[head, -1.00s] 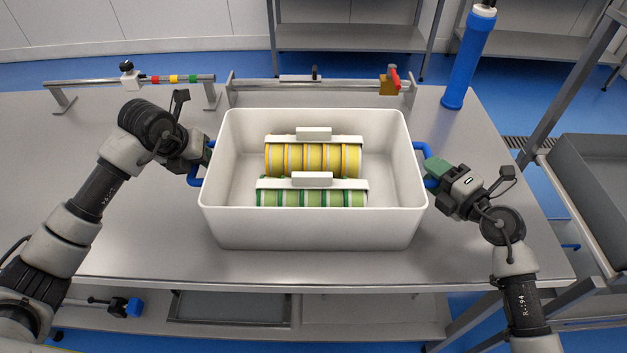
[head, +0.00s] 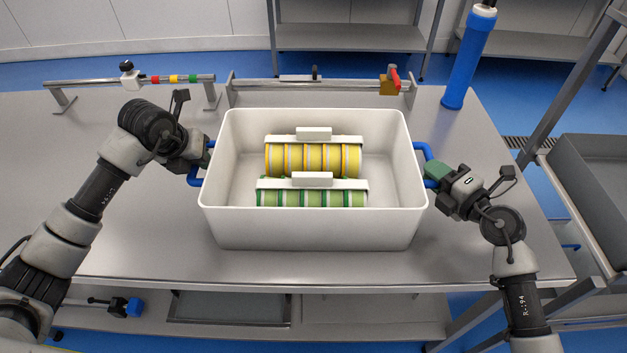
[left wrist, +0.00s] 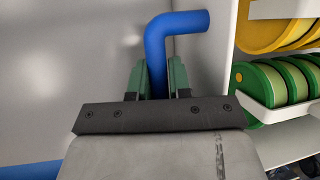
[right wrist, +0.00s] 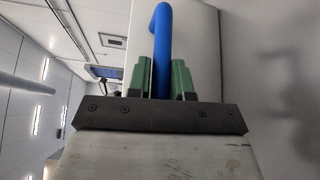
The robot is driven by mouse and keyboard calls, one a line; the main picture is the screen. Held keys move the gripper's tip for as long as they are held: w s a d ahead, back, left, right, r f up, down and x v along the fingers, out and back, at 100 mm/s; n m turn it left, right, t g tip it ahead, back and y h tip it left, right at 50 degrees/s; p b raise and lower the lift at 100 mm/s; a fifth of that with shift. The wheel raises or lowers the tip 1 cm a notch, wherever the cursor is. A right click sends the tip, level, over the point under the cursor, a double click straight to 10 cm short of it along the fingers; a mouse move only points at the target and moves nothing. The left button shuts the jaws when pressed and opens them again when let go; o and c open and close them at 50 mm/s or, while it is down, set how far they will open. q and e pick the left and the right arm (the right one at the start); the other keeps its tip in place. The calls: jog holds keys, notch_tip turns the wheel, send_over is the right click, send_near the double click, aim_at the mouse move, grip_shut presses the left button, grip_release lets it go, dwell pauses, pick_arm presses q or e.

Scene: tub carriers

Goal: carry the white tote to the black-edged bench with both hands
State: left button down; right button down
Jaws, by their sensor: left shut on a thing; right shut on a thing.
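The white tote (head: 310,230) sits on the grey metal table in the middle of the head view. It holds a rack of yellow rolls (head: 312,160) and a rack of green rolls (head: 312,197). My left gripper (head: 205,158) is at the blue handle on the tote's left side; in the left wrist view its green fingers (left wrist: 158,82) are shut on that handle (left wrist: 178,25). My right gripper (head: 432,175) is at the blue handle on the right side; in the right wrist view its fingers (right wrist: 161,80) are shut on that handle (right wrist: 162,30). A black-edged bench cannot be made out.
The grey table (head: 120,240) is clear on both sides of the tote. Behind it are a metal rail (head: 300,85) with a red-handled clamp (head: 391,80) and a blue cylinder (head: 468,60). A grey shelf unit (head: 590,180) stands at the right.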

jog(key=shift+f, duration=0.1)
dwell(0.6)
